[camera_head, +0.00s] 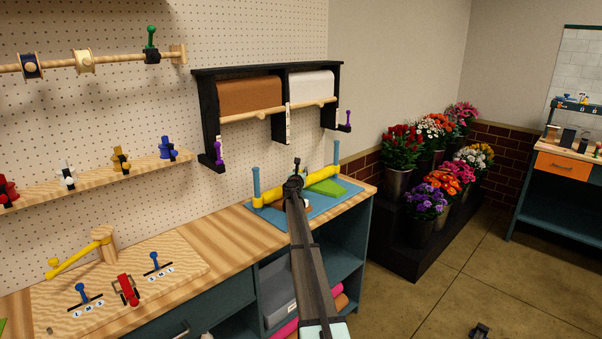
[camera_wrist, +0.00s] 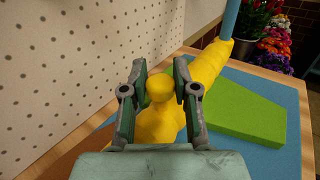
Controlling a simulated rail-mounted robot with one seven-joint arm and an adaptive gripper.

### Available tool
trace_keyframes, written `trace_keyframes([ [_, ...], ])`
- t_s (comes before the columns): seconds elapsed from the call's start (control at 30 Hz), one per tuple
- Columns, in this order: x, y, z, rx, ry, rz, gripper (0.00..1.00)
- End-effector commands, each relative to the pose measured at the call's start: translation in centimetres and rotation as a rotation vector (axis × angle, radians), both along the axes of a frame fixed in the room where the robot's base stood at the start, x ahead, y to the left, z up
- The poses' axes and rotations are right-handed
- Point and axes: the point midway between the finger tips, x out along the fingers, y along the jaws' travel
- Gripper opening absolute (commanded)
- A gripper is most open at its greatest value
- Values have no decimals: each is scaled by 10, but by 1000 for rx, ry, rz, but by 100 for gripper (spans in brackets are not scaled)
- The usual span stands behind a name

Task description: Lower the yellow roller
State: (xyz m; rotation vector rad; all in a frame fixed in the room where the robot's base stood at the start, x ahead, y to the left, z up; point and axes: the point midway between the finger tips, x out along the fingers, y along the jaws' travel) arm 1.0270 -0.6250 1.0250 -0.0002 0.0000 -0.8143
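The yellow roller (camera_head: 322,180) spans between two upright blue posts on the blue mat at the right end of the bench. In the wrist view the roller (camera_wrist: 205,70) runs diagonally toward a blue post (camera_wrist: 229,20), and its round yellow knob (camera_wrist: 160,84) faces me. My gripper (camera_head: 294,184) reaches the middle of the roller. In the wrist view my gripper (camera_wrist: 160,80) has one finger on each side of the knob, close against it. The arm hides part of the roller in the head view. Exact height above the mat is hard to tell.
A green slab (camera_wrist: 240,112) lies on the blue mat (camera_wrist: 285,85) beside the roller. A paper-roll rack (camera_head: 210,120) hangs on the pegboard above. A wooden board (camera_head: 190,283) with levers lies at the left. Flower buckets (camera_head: 398,184) stand to the right.

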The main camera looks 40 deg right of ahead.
Motion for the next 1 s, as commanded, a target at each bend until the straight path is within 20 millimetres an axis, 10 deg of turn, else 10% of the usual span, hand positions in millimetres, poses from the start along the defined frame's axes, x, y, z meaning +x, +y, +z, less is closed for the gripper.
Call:
trace_keyframes([
  [0.57,-7,8,0,0,0,0,54],
  [1.0,-60,62,1,0,0,1,54],
])
